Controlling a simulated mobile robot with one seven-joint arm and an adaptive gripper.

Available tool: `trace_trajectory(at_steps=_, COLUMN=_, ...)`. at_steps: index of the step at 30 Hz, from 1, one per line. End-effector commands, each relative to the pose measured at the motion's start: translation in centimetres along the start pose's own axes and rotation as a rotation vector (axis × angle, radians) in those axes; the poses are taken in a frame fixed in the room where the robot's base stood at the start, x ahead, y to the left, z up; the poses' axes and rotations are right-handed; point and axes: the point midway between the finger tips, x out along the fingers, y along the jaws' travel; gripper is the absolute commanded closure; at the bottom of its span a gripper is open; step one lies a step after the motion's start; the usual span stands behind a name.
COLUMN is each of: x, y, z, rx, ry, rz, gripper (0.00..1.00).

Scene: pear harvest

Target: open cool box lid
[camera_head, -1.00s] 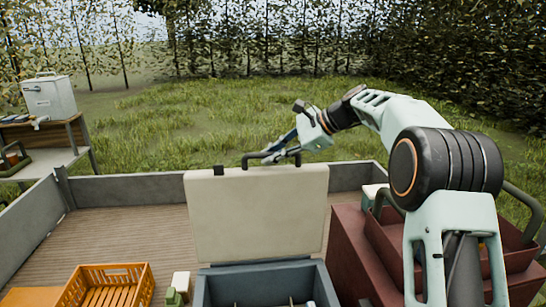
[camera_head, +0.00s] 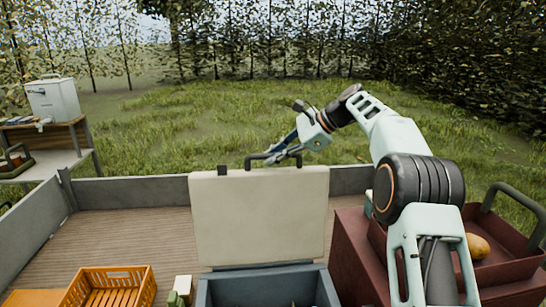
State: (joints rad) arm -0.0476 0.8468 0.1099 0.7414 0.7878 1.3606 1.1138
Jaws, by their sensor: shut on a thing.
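The cool box (camera_head: 268,289) stands at the bottom middle, a blue-grey body with its inside partly in view. Its cream lid (camera_head: 259,215) stands upright, hinged at the back edge of the body. A dark handle (camera_head: 254,158) sits on the lid's top edge. My gripper (camera_head: 278,154) is at the right part of this handle, its fingers shut on it. The arm reaches in from the right, above the lid. The exact finger contact is small in view.
An orange crate (camera_head: 112,287) and a small green bottle (camera_head: 175,299) stand left of the cool box. A dark red tray (camera_head: 508,262) with a pear (camera_head: 478,246) is at the right. Grey walls (camera_head: 128,190) edge the wooden bed (camera_head: 130,232), which is clear behind the crate.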

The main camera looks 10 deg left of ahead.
Motion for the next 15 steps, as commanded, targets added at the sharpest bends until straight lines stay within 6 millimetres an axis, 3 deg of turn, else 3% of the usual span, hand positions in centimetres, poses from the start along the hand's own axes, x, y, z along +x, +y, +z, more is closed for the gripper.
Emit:
trace_trajectory(at_steps=3, x=-0.16, y=-0.19, z=0.26, rx=-0.003, ry=-0.003, rz=-0.005, gripper=1.00)
trace_trajectory(at_steps=4, x=-0.16, y=-0.19, z=0.27, rx=-0.003, ry=-0.003, rz=-0.005, gripper=0.85)
trace_trajectory(at_steps=8, x=-0.13, y=-0.15, z=0.22, rx=-0.002, ry=-0.002, rz=-0.004, gripper=0.71)
trace_trajectory(at_steps=15, x=-0.05, y=-0.05, z=0.09, rx=-0.001, ry=-0.001, rz=-0.002, gripper=0.70)
